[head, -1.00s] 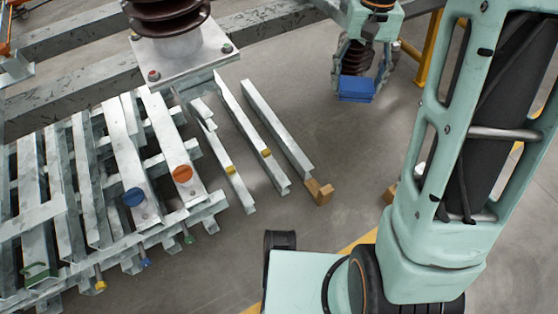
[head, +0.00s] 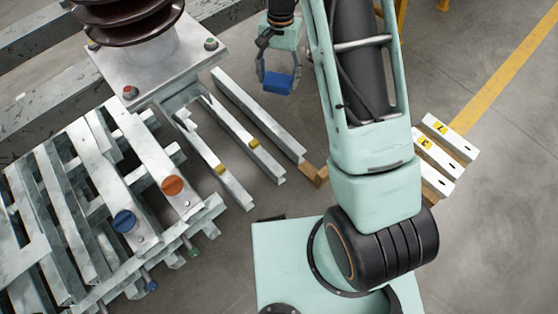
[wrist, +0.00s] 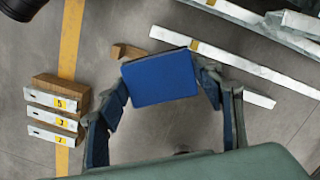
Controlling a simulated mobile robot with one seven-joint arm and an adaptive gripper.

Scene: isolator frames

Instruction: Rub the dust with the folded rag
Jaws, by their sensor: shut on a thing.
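The folded rag (head: 279,83) is a flat blue pad between the fingers of my gripper (head: 278,76) at the top centre of the head view. In the wrist view the rag (wrist: 160,78) spans the gap between the two fingertips, which are shut on it. The rag appears held above the floor, beyond the far ends of the loose metal bars. I cannot make out any dust in either view. A dark brown ribbed insulator (head: 125,12) stands on a square metal plate at the top left; its top is cut off.
A galvanised frame rack (head: 75,215) with blue and orange round caps fills the left. Loose bars (head: 257,113) lie beside it, near a wooden block (head: 314,175). White numbered bars (head: 436,160) lie at the right. Grey floor is open at the far right.

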